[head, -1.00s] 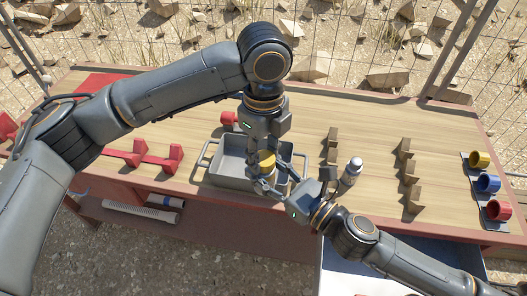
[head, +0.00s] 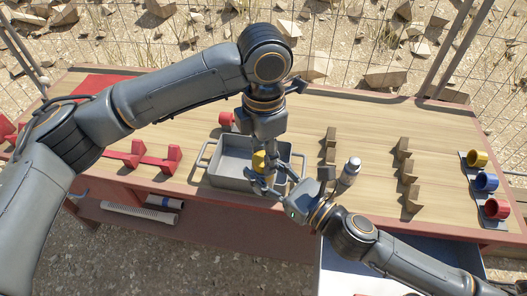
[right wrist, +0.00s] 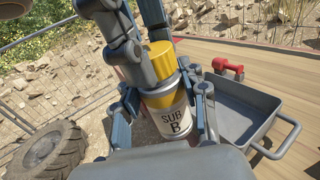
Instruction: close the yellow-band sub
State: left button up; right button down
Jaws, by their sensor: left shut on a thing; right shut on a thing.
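The yellow-band sub (right wrist: 172,118) is a canister with a white label reading "SUB B", a yellow band and a yellow top (right wrist: 160,60), with a grey ring between. In the head view only a bit of its yellow (head: 259,161) shows over the grey tray. My left gripper (head: 262,176) comes down from above and is shut on the yellow top; it also shows in the right wrist view. My right gripper (right wrist: 166,108) is shut around the labelled body, a finger on each side. Whether the top is seated fully is hidden by the fingers.
The grey tray (head: 211,168) with handles sits under my grippers. Red holders (head: 126,155) lie left, and brown notched racks (head: 407,172) stand right. Yellow, blue and red rings (head: 486,183) sit at the far right. A pale-topped cylinder (head: 350,170) shows beside my right gripper.

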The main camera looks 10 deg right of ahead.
pick_arm(q)
jog(key=shift+w, duration=0.15)
jog(key=o, duration=0.8)
jog(key=shift+c, duration=0.2)
jog(key=shift+r, duration=2.3)
jog(key=shift+c, duration=0.6)
